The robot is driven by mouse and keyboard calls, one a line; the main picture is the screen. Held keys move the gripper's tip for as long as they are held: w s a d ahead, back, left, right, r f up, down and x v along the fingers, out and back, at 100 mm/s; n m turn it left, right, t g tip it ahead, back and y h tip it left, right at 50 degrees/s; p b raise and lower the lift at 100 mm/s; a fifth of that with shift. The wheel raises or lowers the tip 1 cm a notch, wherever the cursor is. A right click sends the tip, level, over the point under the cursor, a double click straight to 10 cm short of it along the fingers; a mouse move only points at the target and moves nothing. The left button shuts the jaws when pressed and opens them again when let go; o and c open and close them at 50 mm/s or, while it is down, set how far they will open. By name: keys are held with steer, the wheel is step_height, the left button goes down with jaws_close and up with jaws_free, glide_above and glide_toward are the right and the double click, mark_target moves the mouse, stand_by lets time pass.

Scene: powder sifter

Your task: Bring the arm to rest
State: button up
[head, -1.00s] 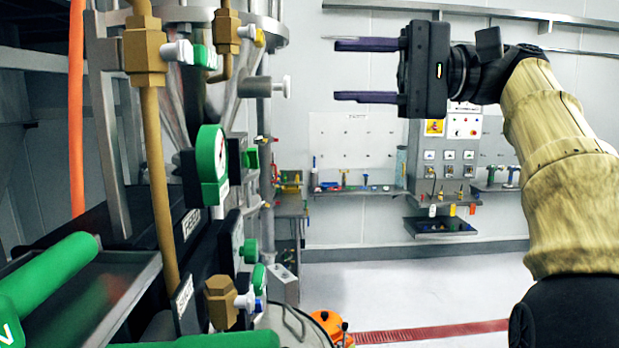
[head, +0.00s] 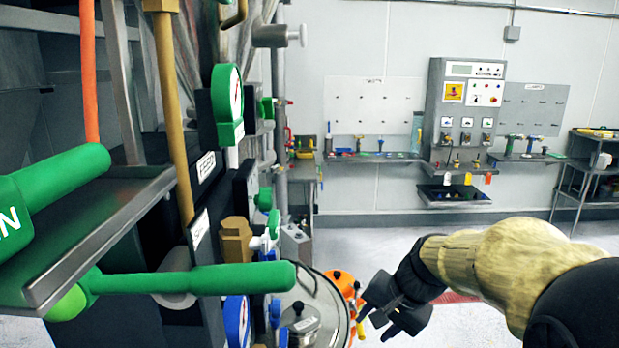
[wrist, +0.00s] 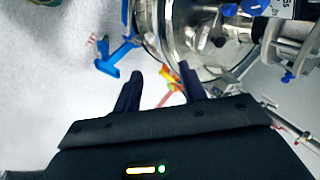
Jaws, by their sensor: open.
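My gripper (head: 384,312) hangs low in the head view, at the end of my tan-sleeved arm, which comes in from the lower right. It is just right of a round steel vessel (head: 318,292) in the picture. In the wrist view its two dark fingers (wrist: 160,84) stand apart with nothing held between them. An orange part (wrist: 170,82) and the vessel's shiny rim (wrist: 152,30) show beyond the fingers. I cannot tell how far the fingertips are from them.
Green-handled bars (head: 190,281), a steel shelf (head: 100,225) and pipes crowd the left side. A blue handle (wrist: 118,58) sticks out near the vessel. A control cabinet (head: 463,120) and a small rack (head: 590,170) stand at the far wall. Pale floor (head: 370,238) lies open between.

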steer(key=s+d+f+n+h, duration=0.2)
steer(key=s+f+n, duration=0.4)
steer(key=s+f, duration=0.5)
steer(key=shift+d+f+n+g+h+b, duration=0.35)
steer(key=shift+f+h, duration=0.25)
steer(key=shift+h, duration=0.2)
